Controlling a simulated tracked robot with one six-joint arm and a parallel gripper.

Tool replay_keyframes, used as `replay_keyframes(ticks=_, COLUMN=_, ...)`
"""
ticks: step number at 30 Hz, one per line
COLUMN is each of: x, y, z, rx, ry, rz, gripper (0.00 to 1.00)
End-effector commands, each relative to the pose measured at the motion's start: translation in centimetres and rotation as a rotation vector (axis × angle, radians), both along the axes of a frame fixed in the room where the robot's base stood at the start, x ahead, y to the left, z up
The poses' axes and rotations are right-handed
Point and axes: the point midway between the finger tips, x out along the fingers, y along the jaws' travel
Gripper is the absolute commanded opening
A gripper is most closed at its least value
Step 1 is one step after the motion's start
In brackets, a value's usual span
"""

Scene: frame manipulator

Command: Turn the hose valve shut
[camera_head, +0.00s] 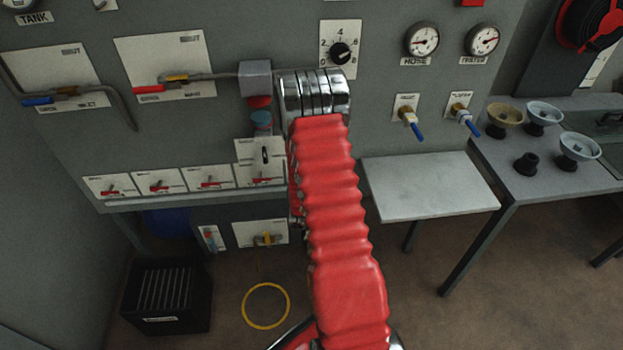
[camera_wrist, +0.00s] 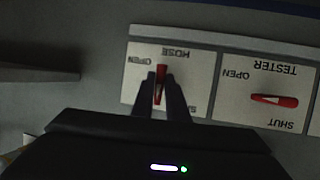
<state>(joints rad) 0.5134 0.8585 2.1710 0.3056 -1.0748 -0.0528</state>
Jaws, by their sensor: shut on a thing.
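In the wrist view, which shows the panel upside down, the hose valve has a red lever (camera_wrist: 161,71) on a white plate (camera_wrist: 136,85) marked HOSE, OPEN and SHUT. The lever stands upright in that picture, with OPEN at its upper left and SHUT partly hidden at its lower right. My gripper (camera_wrist: 167,80) has its two dark fingers on either side of the lever and is shut on it. The fingers hide part of the lever. In the head view my gripper is hidden behind my red-sleeved arm, and I cannot make out which plate there is the hose one.
The TESTER plate with its red lever (camera_wrist: 274,100), lying nearly level, is close on the right in the wrist view. In the head view, a grey shelf (camera_head: 430,186) juts out right of my arm. A black bin (camera_head: 166,320) and yellow ring (camera_head: 266,327) are below left.

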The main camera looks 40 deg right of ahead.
Motion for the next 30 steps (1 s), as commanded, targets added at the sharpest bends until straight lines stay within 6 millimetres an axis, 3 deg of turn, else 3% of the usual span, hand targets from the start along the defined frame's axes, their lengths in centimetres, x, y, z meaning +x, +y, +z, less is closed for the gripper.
replay_keyframes(ticks=3, x=-0.1, y=0.2, z=-0.4, rx=0.006, ry=0.008, rz=0.003, gripper=0.00)
replay_keyframes(ticks=4, x=-0.1, y=0.2, z=-0.4, rx=0.006, ry=0.008, rz=0.003, gripper=0.15)
replay_keyframes(ticks=11, x=-0.1, y=0.1, z=-0.2, rx=0.003, ry=0.004, rz=0.002, gripper=0.31)
replay_keyframes(ticks=22, x=-0.3, y=0.3, z=0.1, rx=0.002, ry=0.002, rz=0.002, gripper=0.32)
replay_keyframes(ticks=30, x=-2.2, y=2.4, z=1.2, rx=0.002, ry=0.003, rz=0.003, gripper=0.32)
